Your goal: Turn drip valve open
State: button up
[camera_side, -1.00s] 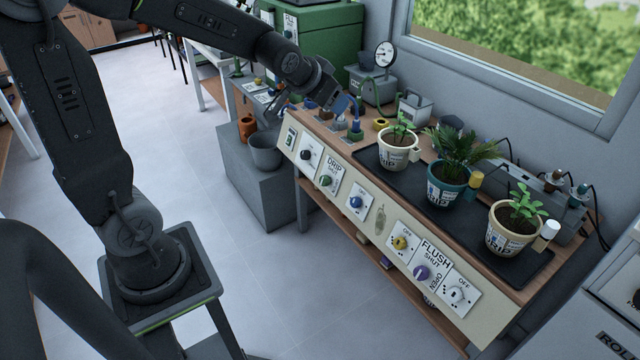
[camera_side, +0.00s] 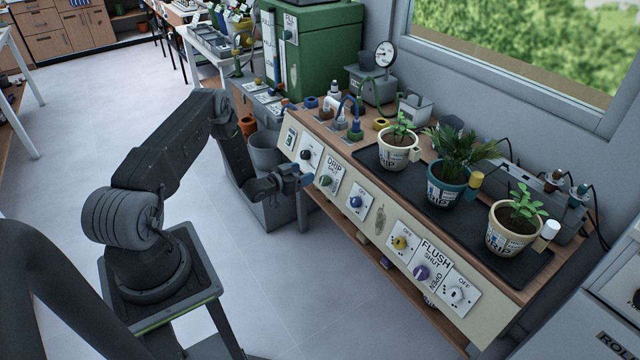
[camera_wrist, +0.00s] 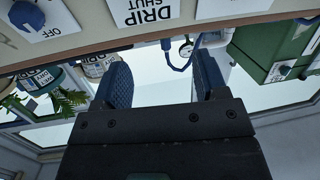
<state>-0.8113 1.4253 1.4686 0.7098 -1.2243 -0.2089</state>
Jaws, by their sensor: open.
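The drip valve is a green knob (camera_side: 325,181) on a white plate marked DRIP and SHUT (camera_side: 334,172), on the sloped front panel. My gripper (camera_side: 303,176) is in front of the panel, just left of the green knob in the side view, and appears apart from it. In the wrist view my gripper (camera_wrist: 164,78) has its two blue fingers spread with nothing between them. The DRIP plate (camera_wrist: 146,12) shows upside down at the top edge there. The green knob is not visible in the wrist view.
A blue knob (camera_side: 355,202) is right of the drip plate and a black knob (camera_side: 307,154) left of it. Farther right are a yellow knob (camera_side: 400,242) and purple FLUSH knob (camera_side: 421,272). Potted plants stand on a black tray (camera_side: 415,198). A grey bucket (camera_side: 265,152) is behind my gripper.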

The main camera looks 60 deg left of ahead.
jog(key=n+t, duration=0.1)
jog(key=t, duration=0.1)
send_near(322, 182)
jog(key=w, duration=0.3)
jog(key=w+a, duration=0.1)
jog(key=w, duration=0.5)
jog(key=shift+a, duration=0.15)
jog(key=c, duration=0.9)
